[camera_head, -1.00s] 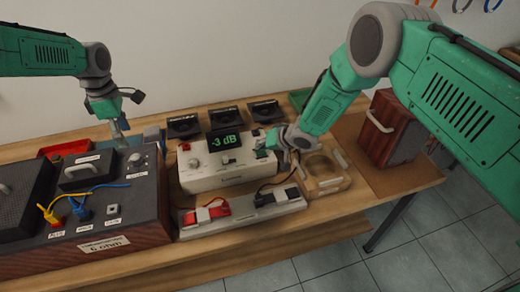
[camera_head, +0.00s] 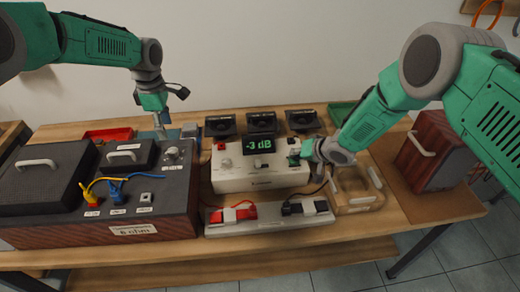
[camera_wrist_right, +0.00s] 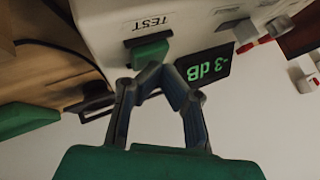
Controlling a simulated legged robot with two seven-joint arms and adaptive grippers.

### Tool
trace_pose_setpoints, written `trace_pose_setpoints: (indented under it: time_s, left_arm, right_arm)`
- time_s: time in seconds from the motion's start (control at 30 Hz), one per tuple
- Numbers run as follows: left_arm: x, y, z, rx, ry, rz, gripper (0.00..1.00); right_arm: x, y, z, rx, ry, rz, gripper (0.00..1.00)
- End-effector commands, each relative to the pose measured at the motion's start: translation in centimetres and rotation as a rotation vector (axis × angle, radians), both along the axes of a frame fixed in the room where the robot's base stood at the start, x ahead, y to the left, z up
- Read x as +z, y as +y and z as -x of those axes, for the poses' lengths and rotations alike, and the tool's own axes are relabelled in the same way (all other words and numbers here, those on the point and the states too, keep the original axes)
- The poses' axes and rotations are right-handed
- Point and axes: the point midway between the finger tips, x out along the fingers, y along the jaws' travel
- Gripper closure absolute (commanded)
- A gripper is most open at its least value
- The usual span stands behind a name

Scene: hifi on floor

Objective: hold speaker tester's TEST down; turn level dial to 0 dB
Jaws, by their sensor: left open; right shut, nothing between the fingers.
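The white speaker tester (camera_head: 262,178) stands mid-table; its display (camera_head: 257,146) reads -3 dB in green. My right gripper (camera_wrist_right: 160,76) is shut and empty, its tips at the green TEST button (camera_wrist_right: 150,54) in the right wrist view. They appear to touch it; how far it is pressed cannot be told. A round knob (camera_head: 226,163) sits on the tester's left part. Another knob (camera_head: 173,152) is on the dark 6 ohm cabinet (camera_head: 165,200). My left gripper (camera_head: 161,136) is open just behind and above that cabinet knob. I cannot read which knob is the level dial.
Yellow and blue leads (camera_head: 105,181) plug into the cabinet top. Red and black clips (camera_head: 233,214) lie in front of the tester. Several small black speakers (camera_head: 261,122) stand behind it.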

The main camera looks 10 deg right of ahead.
Motion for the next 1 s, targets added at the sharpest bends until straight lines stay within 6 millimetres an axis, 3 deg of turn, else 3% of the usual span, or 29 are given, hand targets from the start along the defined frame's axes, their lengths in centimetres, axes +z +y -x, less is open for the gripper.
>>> trace_pose_setpoints:
  time_s: [0.73,0.87,1.0]
  left_arm:
    - [0.0,0.0,0.0,-0.011,0.000,0.000,0.52]
    - [0.4,0.0,0.0,-0.111,-0.001,0.000,0.52]
    - [1.1,0.0,-0.1,-0.336,-0.002,-0.001,0.52]
  right_arm:
    - [-0.1,0.0,0.1,0.000,0.001,0.001,1.00]
    - [-0.1,0.0,0.0,0.000,0.001,0.001,1.00]
    - [-0.1,0.0,0.0,0.000,0.001,0.001,1.00]
